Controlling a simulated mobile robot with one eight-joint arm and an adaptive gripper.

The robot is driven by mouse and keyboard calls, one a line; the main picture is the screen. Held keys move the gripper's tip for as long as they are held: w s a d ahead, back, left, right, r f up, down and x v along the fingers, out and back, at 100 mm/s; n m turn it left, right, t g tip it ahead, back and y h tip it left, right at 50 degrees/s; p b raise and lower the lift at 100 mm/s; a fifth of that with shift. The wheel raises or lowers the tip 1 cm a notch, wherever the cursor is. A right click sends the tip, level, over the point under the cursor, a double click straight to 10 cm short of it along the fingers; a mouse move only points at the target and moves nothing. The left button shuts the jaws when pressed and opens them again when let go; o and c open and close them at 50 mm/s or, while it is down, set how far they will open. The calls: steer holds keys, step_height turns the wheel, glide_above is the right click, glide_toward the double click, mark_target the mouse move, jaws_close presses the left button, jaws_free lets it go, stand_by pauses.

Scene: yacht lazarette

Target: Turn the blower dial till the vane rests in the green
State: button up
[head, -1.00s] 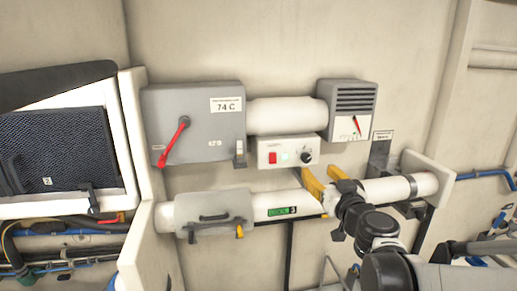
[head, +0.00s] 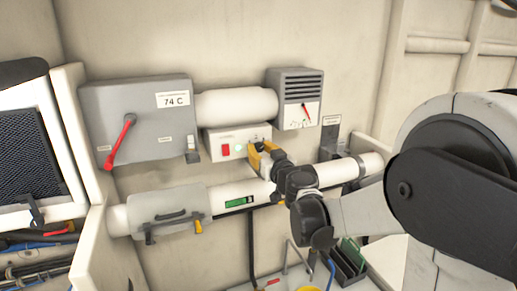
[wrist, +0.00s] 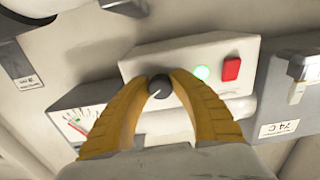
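The blower dial (wrist: 159,87) is a small dark knob on a white control box (head: 222,140), which also has a red switch (wrist: 231,69) and a lit green lamp (wrist: 202,72). My gripper (wrist: 161,78) has its yellow fingers on both sides of the dial, close against it. In the head view my gripper (head: 262,150) hides the dial. The vane gauge (head: 299,113) is in a grey vented housing at upper right, with a red vane leaning left. The gauge also shows in the wrist view (wrist: 92,118), partly behind a finger; whether the vane lies in the green is unclear.
A grey box (head: 135,130) with a red lever (head: 121,141) and a 74 C label stands left of the white duct (head: 236,104). A white pipe (head: 232,190) with a green display runs below the control box. Bare wall lies above.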

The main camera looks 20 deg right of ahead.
jaws_close()
steer(key=n+b, duration=0.2)
steer(key=n, duration=0.2)
steer(key=shift+n, duration=0.3)
steer(key=n+b, duration=0.1)
steer(key=n, duration=0.2)
steer(key=shift+n, duration=0.3)
steer(key=shift+d+n+b, duration=0.1)
steer(key=shift+n+b, duration=0.55)
steer(key=shift+n, duration=1.05)
